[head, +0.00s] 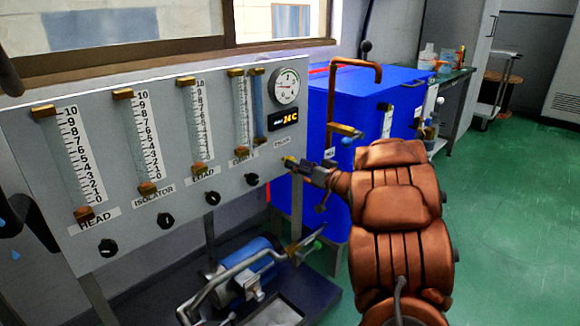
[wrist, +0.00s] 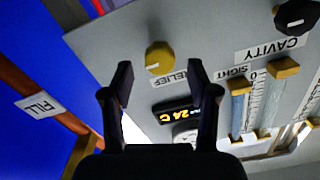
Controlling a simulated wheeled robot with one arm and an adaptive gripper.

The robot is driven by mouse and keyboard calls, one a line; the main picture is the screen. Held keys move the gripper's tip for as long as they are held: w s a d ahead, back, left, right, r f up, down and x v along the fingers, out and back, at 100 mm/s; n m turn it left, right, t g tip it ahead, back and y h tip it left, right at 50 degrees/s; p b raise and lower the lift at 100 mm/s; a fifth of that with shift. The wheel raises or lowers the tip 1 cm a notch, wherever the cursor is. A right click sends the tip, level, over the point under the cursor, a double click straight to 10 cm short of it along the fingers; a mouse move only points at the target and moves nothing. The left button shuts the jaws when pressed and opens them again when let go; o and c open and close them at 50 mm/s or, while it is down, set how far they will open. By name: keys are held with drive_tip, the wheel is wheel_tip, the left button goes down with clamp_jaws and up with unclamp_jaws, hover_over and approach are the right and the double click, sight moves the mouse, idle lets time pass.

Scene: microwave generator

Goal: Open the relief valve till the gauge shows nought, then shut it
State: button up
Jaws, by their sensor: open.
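The relief valve's yellow knob (wrist: 159,58) is on the grey panel beside its RELIEF label (wrist: 170,79) in the wrist view, which shows the panel upside down. My gripper (wrist: 160,78) is open, with the knob ahead of the gap between its fingertips and nothing held. In the head view my gripper (head: 300,166) reaches the panel's lower right corner, and the knob (head: 288,160) is partly covered there. The round gauge (head: 285,87) is at the panel's upper right; its needle is too small to read. Only part of the gauge (wrist: 185,133) shows in the wrist view.
Several sight tubes and black knobs, such as the ISOLATOR knob (head: 166,220), line the panel (head: 225,135). A 24 C display (head: 284,120) sits below the gauge. A blue tank (head: 400,85) with copper piping (head: 357,64) stands close right. A blue pump (head: 245,265) is below.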

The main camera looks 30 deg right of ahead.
drive_tip(key=shift+b+x, duration=0.55)
drive_tip(key=shift+x, duration=1.3)
drive_tip(key=shift+c, duration=0.2)
clamp_jaws()
